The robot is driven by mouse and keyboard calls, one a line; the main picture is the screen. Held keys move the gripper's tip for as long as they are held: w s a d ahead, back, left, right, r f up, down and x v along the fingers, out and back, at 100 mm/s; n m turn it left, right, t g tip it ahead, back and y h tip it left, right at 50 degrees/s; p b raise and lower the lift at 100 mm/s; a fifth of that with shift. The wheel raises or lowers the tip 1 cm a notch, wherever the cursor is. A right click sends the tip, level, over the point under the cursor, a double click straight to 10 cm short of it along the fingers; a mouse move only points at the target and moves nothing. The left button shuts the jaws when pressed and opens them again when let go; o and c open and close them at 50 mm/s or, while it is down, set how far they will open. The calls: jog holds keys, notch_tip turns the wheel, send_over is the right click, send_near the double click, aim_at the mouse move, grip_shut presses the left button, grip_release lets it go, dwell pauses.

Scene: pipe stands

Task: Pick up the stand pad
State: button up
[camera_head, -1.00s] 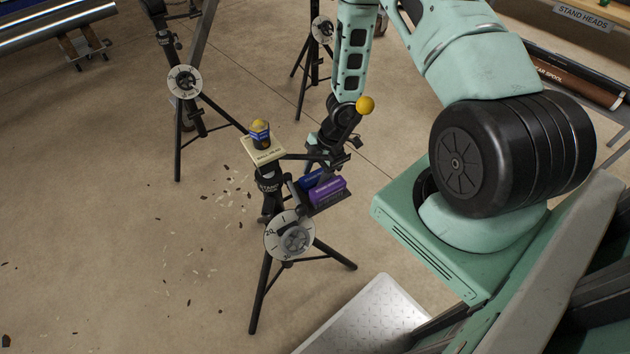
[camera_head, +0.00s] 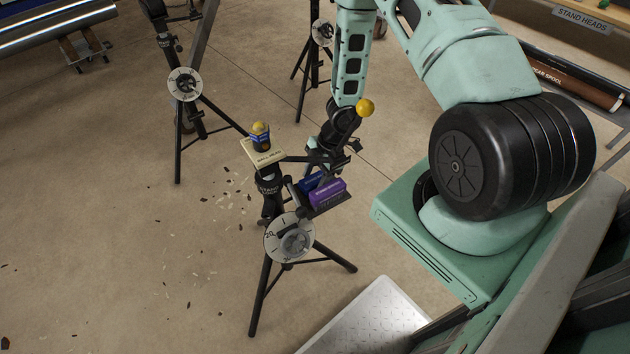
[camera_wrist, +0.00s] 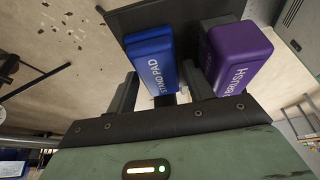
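The blue stand pad (camera_wrist: 152,62), lettered STAND PAD, sits upright on a small dark tray (camera_wrist: 180,14) beside a purple block, partly lettered (camera_wrist: 236,58). In the head view the stand pad (camera_head: 311,181) and the purple block (camera_head: 328,192) rest on the tray of the near tripod stand, partly hidden by my wrist. My gripper (camera_wrist: 160,90) has one finger on each side of the stand pad's near end. The fingers are apart, with gaps visible beside the pad. The right finger is in the narrow space between the pad and the purple block.
The near tripod (camera_head: 290,238) carries a numbered dial and a cream plate (camera_head: 262,152) with a dark, yellow-topped bottle (camera_head: 261,134). Other tripods (camera_head: 186,85) stand behind. Scraps litter the floor at left. A metal plate (camera_head: 375,318) lies at the bottom.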

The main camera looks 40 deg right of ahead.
aim_at(314, 179)
jog(key=c, duration=0.7)
notch_tip(314, 179, up, 11)
jog(key=p, duration=0.3)
jog(key=shift+f+p, duration=0.2)
jog(key=shift+p, duration=0.2)
jog(key=o, duration=0.4)
jog(key=c, duration=0.3)
jog(key=shift+w, duration=0.1)
